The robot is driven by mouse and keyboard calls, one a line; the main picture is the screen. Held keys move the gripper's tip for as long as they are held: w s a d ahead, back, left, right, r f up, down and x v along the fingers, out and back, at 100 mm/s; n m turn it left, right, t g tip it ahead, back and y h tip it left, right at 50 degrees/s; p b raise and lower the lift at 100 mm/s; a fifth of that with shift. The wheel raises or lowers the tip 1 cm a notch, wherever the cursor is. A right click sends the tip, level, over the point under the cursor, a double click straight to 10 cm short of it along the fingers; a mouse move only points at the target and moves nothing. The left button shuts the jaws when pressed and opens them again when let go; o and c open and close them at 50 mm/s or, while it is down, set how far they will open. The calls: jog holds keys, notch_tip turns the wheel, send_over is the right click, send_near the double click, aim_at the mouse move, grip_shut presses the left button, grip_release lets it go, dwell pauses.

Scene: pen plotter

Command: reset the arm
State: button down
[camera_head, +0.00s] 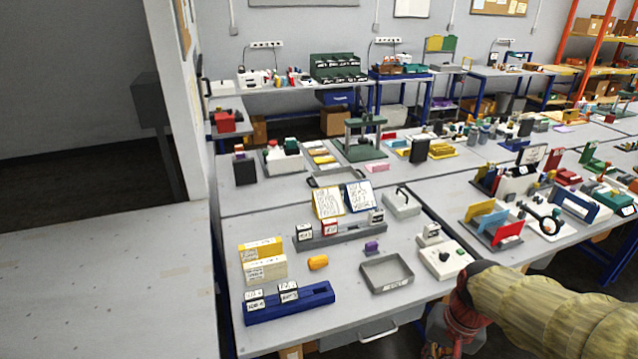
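My arm enters from the right edge at the lower right, in a tan, sleeve-like cover. Its red and grey part bends down toward the bottom edge, over the front right corner of the near table (345,268). I cannot make out any gripper fingers; the end of the arm seems to run out of the picture. I see nothing held.
The near table carries a blue rail (290,303), yellow and cream boxes (264,262), a yellow piece (318,262), a purple piece (371,247), a grey tray (387,272) and a white control box (445,260). Crowded benches stand behind. A pale surface (110,285) at left is clear.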

jog(key=s+a+r+n+t, duration=0.2)
jog(key=s+r, duration=0.2)
jog(key=r, duration=0.2)
jog(key=s+a+r+n+t+h, duration=0.1)
jog(key=s+a+r+n+t, duration=0.1)
jog(key=s+r, duration=0.2)
notch_tip(320, 180, up, 4)
jog(key=shift+f+t, duration=0.2)
jog(key=shift+t, duration=0.1)
